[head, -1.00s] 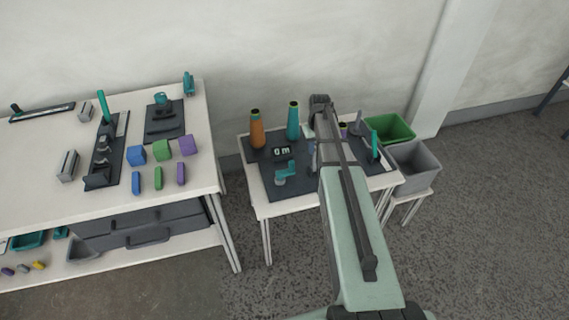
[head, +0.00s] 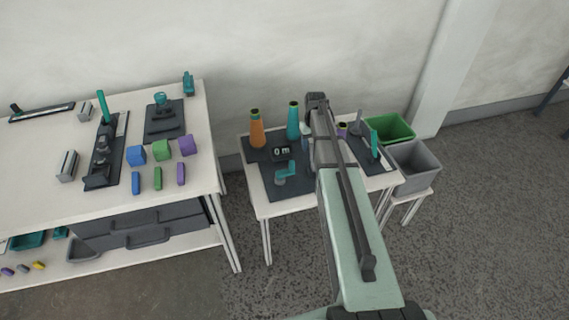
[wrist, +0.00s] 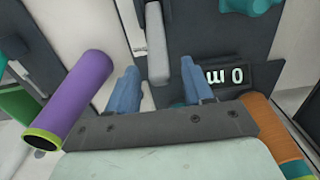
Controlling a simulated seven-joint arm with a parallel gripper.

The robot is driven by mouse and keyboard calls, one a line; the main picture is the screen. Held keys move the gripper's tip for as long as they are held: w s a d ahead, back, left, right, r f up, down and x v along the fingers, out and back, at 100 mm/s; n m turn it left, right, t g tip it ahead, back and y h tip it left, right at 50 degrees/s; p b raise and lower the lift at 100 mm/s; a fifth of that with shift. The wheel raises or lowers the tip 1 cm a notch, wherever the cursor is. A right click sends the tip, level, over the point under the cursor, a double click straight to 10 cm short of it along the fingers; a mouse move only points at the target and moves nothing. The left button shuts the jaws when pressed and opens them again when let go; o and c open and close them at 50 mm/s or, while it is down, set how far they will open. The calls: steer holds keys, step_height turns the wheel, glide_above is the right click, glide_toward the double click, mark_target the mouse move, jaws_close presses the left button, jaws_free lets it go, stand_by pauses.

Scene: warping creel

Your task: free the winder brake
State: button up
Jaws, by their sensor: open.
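My gripper (wrist: 160,72) is open over the small table, its two blue fingers pointing down at the dark mat. A grey bar-shaped lever (wrist: 157,42) lies between and just beyond the fingertips; it may be the winder brake, and I cannot tell whether the fingers touch it. The counter (wrist: 232,76) reads 0 m beside the right finger; it also shows in the head view (head: 281,152). A teal crank-like part (head: 286,173) stands on the winder's dark mat (head: 292,190). In the head view my arm hides much of the gripper and the lever.
An orange cone (head: 257,130) and a teal cone (head: 293,121) stand at the table's back. A purple cone (wrist: 80,92) is close left of my gripper in the wrist view. A teal upright lever (head: 375,144) stands at the right. Green (head: 390,127) and grey bins (head: 415,165) lie beyond.

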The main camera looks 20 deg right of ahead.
steer(key=shift+r, duration=3.4)
step_height(320, 180, up, 14)
steer(key=shift+f, duration=0.15)
steer(key=s+a+f, duration=0.9)
steer(key=s+f, duration=0.2)
steer(key=f, duration=0.3)
steer(key=s+a+f, duration=0.8)
steer(key=s+f, duration=0.3)
steer(key=f, duration=0.3)
steer(key=s+f+g, duration=0.3)
steer(key=s+f, duration=0.6)
steer(key=s, duration=0.5)
steer(key=s+f+g, duration=0.3)
steer(key=s+f, duration=0.7)
steer(key=s, duration=0.5)
steer(key=shift+g, duration=0.4)
